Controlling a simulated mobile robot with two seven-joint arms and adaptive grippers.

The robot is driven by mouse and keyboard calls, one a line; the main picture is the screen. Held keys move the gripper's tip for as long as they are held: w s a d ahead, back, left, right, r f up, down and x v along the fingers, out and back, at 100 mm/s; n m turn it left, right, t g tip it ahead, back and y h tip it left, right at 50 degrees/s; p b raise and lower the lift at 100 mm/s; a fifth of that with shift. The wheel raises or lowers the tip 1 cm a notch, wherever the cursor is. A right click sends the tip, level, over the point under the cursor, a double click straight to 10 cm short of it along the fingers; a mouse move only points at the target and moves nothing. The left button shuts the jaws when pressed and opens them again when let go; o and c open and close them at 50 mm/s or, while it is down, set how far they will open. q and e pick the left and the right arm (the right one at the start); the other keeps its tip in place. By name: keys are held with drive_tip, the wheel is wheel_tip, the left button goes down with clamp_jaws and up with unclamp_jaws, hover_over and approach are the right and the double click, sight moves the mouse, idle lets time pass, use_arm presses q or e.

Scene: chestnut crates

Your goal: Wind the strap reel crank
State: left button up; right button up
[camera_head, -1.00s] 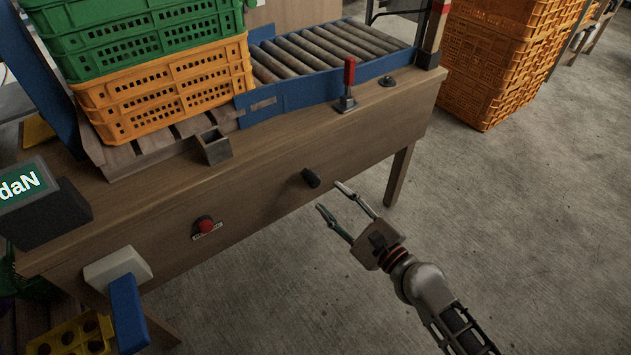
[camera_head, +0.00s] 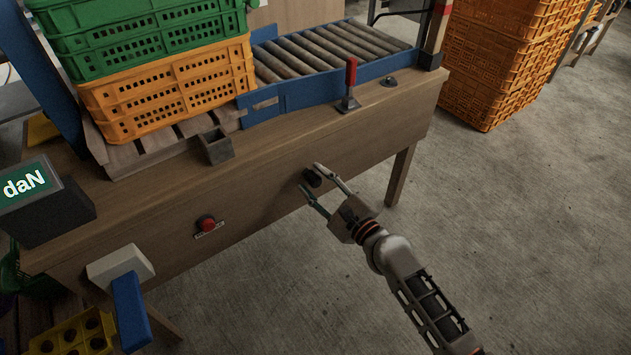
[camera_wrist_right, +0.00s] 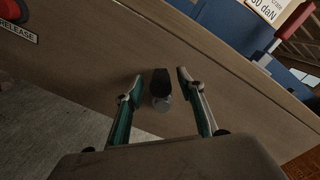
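A black crank knob (camera_head: 312,177) sticks out from the front face of the wooden bench. In the right wrist view the dark knob (camera_wrist_right: 161,84) shows with a grey round part below it. My right gripper (camera_head: 310,177) is open, its two fingers on either side of the knob; it also shows in the wrist view (camera_wrist_right: 156,86), with a gap visible between each finger and the knob. I cannot tell whether a finger touches it. The crank arm and strap reel are not clearly visible. My left gripper is not in view.
A red release button (camera_head: 206,224) is on the bench front (camera_head: 262,215), left of the knob. A red-handled lever (camera_head: 350,80) stands on the bench top. Open concrete floor lies at the right.

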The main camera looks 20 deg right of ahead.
drive_tip(key=c, duration=0.9)
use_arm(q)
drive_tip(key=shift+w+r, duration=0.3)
use_arm(e)
clamp_jaws()
drive_tip(key=shift+d+m, duration=0.1)
drive_tip(key=shift+m, duration=0.2)
